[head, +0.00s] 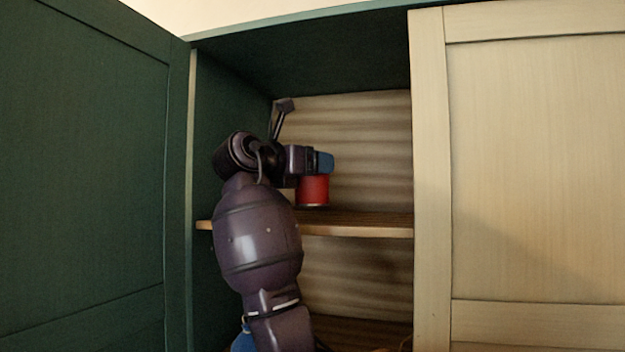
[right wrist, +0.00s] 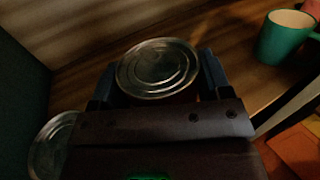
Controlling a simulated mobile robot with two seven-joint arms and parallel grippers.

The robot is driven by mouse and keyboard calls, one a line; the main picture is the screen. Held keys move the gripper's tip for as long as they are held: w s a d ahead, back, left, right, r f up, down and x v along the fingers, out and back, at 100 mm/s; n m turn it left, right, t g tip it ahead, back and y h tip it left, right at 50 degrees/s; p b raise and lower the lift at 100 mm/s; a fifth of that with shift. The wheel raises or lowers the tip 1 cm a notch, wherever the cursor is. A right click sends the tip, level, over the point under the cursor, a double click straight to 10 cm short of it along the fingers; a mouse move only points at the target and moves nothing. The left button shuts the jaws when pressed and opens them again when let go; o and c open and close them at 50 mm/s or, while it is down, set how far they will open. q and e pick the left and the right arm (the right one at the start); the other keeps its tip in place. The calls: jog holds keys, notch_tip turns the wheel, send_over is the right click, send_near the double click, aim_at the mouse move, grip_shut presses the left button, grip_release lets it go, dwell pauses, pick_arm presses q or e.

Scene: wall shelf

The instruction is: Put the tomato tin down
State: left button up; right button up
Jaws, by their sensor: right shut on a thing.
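The tomato tin (head: 314,191) is red and upright inside the open cabinet, over the upper shelf board (head: 355,224). Its ribbed metal lid (right wrist: 158,66) faces up in the right wrist view. My right gripper (head: 322,161) is shut on the tin's upper part, with one blue finger on each side. The tin's base is at or just above the board; I cannot tell whether it touches. My left gripper is not in view.
A second tin lid (right wrist: 50,145) shows left of the gripper in the wrist view. A green mug (right wrist: 285,40) stands at the right on the board. A dark green door (head: 85,180) flanks the opening on the left, a pale door (head: 535,170) on the right.

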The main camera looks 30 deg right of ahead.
aim_at(308, 179)
notch_tip(308, 179, down, 3)
jog(key=shift+w+r, duration=0.1)
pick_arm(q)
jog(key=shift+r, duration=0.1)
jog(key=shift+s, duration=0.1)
pick_arm(e)
jog(key=shift+f, duration=0.25)
jog(key=o, duration=1.2)
jog(key=shift+r, duration=0.2)
jog(key=shift+a, duration=0.3)
pick_arm(q)
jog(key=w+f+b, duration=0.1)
jog(key=b, duration=0.1)
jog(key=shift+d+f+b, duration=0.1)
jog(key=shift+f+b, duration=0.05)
jog(key=shift+b, duration=0.15)
pick_arm(e)
jog(key=v, duration=1.1)
jog(key=shift+s+a, duration=0.15)
jog(key=shift+s, duration=0.1)
